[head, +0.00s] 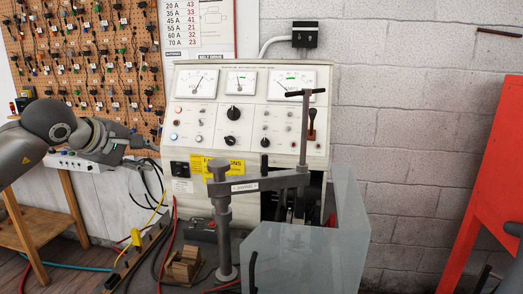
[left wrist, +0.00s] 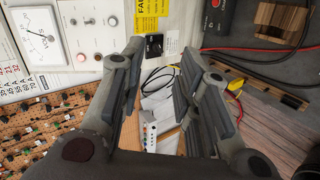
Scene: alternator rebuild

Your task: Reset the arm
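My left arm comes in from the left in the head view. Its gripper (head: 140,150) hangs in front of the pegboard and the left side of the test bench (head: 250,140), with nothing seen in it. In the left wrist view the two fingers of this gripper (left wrist: 160,60) stand apart, with an empty gap between them. A grey clamp arm (head: 262,182) on a post, with a T-handled screw, stands in front of the bench panel, away from my gripper. I cannot make out my right gripper.
A clear guard box (head: 305,245) stands before the bench. A wooden block (head: 183,265), cables and a yellow clip (head: 136,237) lie at lower left, beside a wooden stand (head: 40,232). A red panel (head: 490,175) stands at right, with unidentified dark parts at the edge.

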